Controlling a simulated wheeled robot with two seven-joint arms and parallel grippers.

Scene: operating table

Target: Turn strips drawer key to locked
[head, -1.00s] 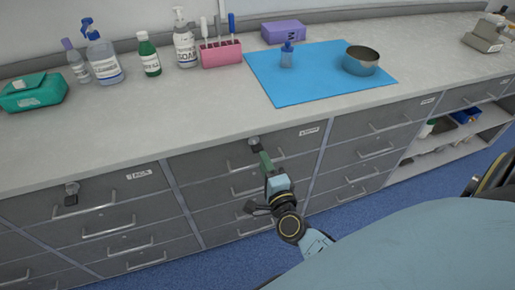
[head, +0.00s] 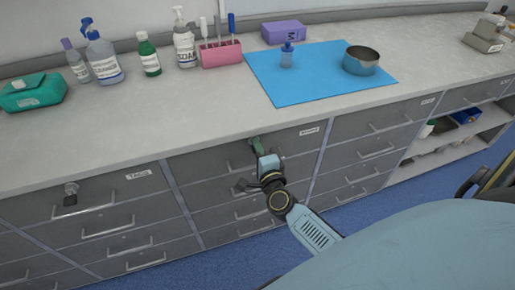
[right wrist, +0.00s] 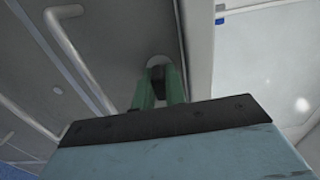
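The top drawer of the middle column (head: 215,162) has a small white label (head: 309,131), too blurred to read. Its lock, a round grey plate (right wrist: 158,61) with a small dark key (right wrist: 157,77), shows in the right wrist view. My right gripper (head: 256,144) has reached up to this lock under the counter edge. In the right wrist view its two green fingers (right wrist: 159,88) stand on either side of the key with a narrow gap. Whether they press on it is unclear. The gripper largely hides the key in the head view. My left gripper is not in view.
Another drawer to the left has its own lock and key (head: 71,190). Drawer handles (head: 85,215) stick out below. The counter (head: 150,110) above bears bottles, a pink holder (head: 221,54), a blue mat (head: 300,90) and a metal bowl (head: 361,60).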

